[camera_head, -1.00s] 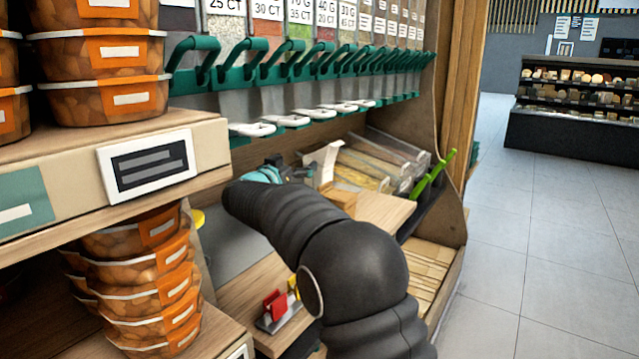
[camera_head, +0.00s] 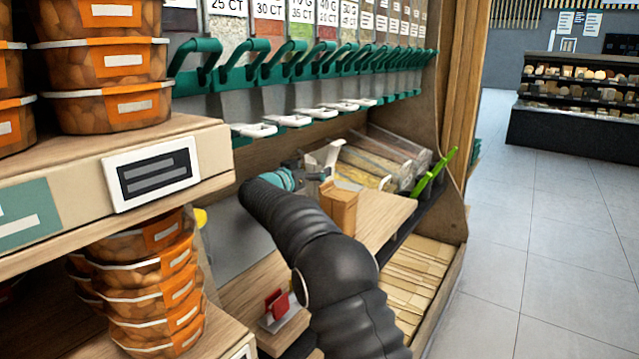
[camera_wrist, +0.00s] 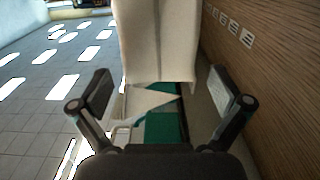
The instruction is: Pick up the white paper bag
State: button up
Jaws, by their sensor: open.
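The white paper bag (camera_head: 325,157) stands on the wooden shelf under the dispensers in the head view, partly hidden by my gripper and arm. In the wrist view the bag (camera_wrist: 155,45) looms large at the top centre, its lower edge just beyond and above the gap between my fingers. My gripper (camera_wrist: 160,108) is open, with one finger on each side and nothing held between them. In the head view my gripper (camera_head: 312,176) is small, just left of the bag. Contact with the bag cannot be told.
A brown paper bag (camera_head: 340,207) stands close on the right, beside my arm. Clear-lidded bins (camera_head: 385,160) with green scoops lie behind. Dispensers with green handles (camera_head: 290,68) hang above. Stacked orange tubs (camera_head: 105,65) fill the left shelves. The floor (camera_head: 550,210) on the right is free.

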jog(key=shift+x, duration=1.95)
jog(key=c, duration=1.6)
